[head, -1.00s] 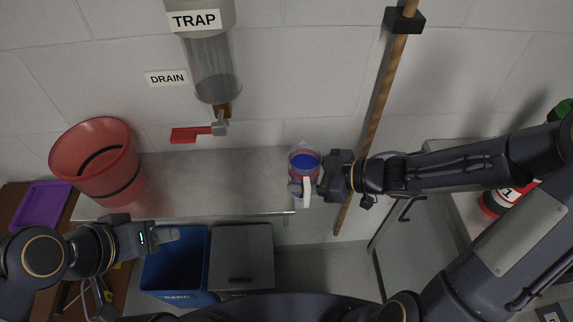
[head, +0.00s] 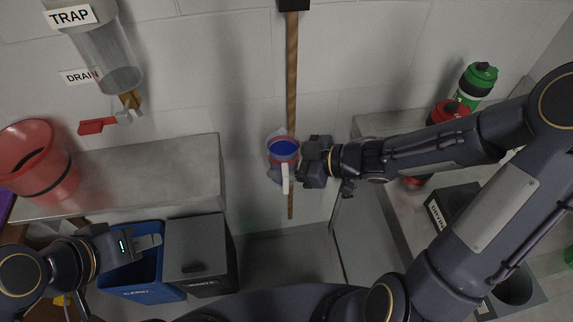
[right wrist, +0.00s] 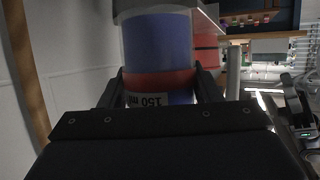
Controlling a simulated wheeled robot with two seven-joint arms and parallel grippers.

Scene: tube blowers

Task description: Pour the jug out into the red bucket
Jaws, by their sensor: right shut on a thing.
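The jug (head: 284,150) is clear with a white handle, a red band and blue contents. My right gripper (head: 300,162) is shut on it and holds it upright in the air, clear of the shelf's right end. In the right wrist view the jug (right wrist: 158,50) sits between the two fingers, with a "150 ml" label upside down. The red bucket (head: 38,160) stands at the far left on the grey shelf, cut by the picture edge. My left gripper (head: 150,248) is empty above the blue bin; its fingers look close together, and their gap is unclear.
The grey shelf (head: 140,175) is clear between bucket and jug. Above it hang the trap cylinder (head: 108,65) and a red-handled valve (head: 98,126). A wooden pole (head: 291,80) stands behind the jug. A blue bin (head: 145,280) and grey bin (head: 195,250) stand below. Bottles (head: 477,82) are at right.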

